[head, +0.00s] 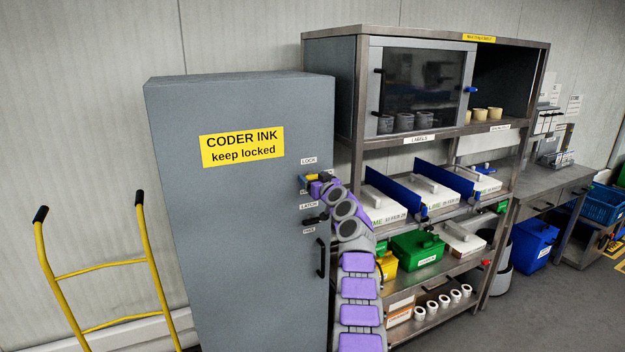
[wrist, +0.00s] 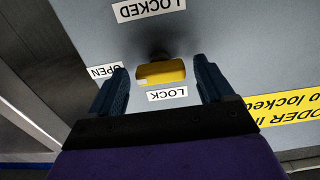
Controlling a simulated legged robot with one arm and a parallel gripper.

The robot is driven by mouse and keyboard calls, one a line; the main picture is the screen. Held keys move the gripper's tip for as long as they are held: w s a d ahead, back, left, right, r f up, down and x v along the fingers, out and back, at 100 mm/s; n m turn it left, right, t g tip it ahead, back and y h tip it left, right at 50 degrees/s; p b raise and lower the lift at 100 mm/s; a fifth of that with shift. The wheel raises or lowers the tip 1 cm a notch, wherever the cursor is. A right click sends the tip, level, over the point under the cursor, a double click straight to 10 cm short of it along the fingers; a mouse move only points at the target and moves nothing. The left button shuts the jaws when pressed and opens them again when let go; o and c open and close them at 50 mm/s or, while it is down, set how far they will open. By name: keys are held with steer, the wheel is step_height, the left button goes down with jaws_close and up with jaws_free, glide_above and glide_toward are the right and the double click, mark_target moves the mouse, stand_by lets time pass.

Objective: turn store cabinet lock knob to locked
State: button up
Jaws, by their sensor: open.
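The grey store cabinet (head: 235,230) stands with its door facing me and a yellow "CODER INK keep locked" sign. Its yellow lock knob (wrist: 162,73) shows in the wrist view, upside down, as a bar lying crosswise in the picture. A small pale mark is at the knob's left end, on the side of the OPEN label (wrist: 105,72). The LOCKED label (wrist: 150,7) is at the top and the LOCK label (wrist: 167,95) below the knob. My gripper (wrist: 161,68) is open, one finger on each side of the knob, with visible gaps. In the head view my gripper (head: 316,182) largely hides the knob.
Below the lock are a black latch handle (head: 315,219) and a vertical door pull (head: 320,258). A metal shelf rack (head: 424,150) with bins and boxes stands close to the right of the cabinet. A yellow hand truck (head: 100,268) stands at the left.

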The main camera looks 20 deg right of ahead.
steer(key=shift+c, duration=0.4)
steer(key=c, duration=1)
steer(key=shift+o, duration=0.2)
steer(key=m, duration=0.5)
steer(key=shift+d+r, duration=0.1)
steer(key=shift+r, duration=0.05)
steer(key=m, duration=0.4)
steer(key=shift+b, duration=0.35)
steer(key=m, duration=0.6)
steer(key=shift+d, duration=0.1)
steer(key=shift+f+m+p, duration=0.25)
steer(key=shift+m+p, duration=0.15)
steer(key=shift+m, duration=1.1)
